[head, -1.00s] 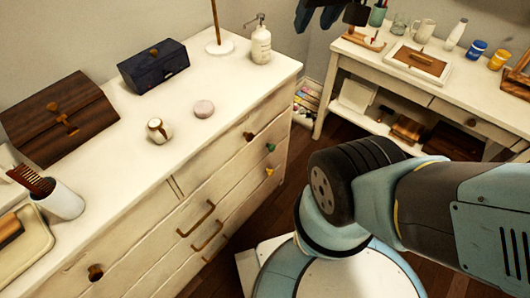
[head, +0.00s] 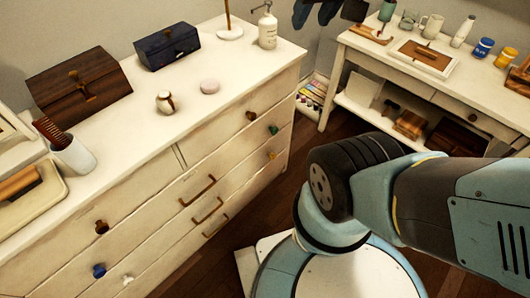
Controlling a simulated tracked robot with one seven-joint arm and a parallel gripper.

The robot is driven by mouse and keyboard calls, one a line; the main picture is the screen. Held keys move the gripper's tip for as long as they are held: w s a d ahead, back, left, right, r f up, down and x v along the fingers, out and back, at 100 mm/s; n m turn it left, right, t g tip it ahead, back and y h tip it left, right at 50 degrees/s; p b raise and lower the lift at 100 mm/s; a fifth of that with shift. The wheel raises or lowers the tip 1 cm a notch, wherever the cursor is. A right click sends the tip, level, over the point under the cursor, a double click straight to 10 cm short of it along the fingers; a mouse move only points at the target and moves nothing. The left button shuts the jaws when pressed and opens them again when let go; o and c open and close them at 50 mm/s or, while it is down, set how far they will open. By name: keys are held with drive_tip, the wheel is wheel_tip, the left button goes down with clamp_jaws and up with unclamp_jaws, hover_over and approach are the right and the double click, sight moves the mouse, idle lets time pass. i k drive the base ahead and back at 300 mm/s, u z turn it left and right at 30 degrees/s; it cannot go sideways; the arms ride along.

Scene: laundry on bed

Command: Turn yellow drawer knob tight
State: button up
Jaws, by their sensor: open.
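The yellow drawer knob (head: 271,155) is on the right side of the white dresser's (head: 150,205) front, on a lower drawer. It sits below a green knob (head: 273,129) and a brown knob (head: 250,115). The knob is small here, and I cannot tell how tight it is. My arm fills the lower right of the head view, apart from the knob in the picture. My gripper is outside the view.
The dresser front also has brown pull handles (head: 207,210), and brown, blue (head: 99,270) and white knobs at left. Boxes, a cup with a comb (head: 73,155) and a bottle (head: 267,28) stand on top. A white side table (head: 425,92) stands at right. Dark floor shows between.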

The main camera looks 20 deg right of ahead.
sight(273, 156)
drive_tip(key=k, duration=0.3)
drive_tip(key=u, duration=1.2)
drive_tip(key=i, duration=0.1)
drive_tip(key=z, duration=2.6)
drive_tip(key=k, duration=0.75)
drive_tip(key=i, duration=0.5)
drive_tip(key=u, duration=0.1)
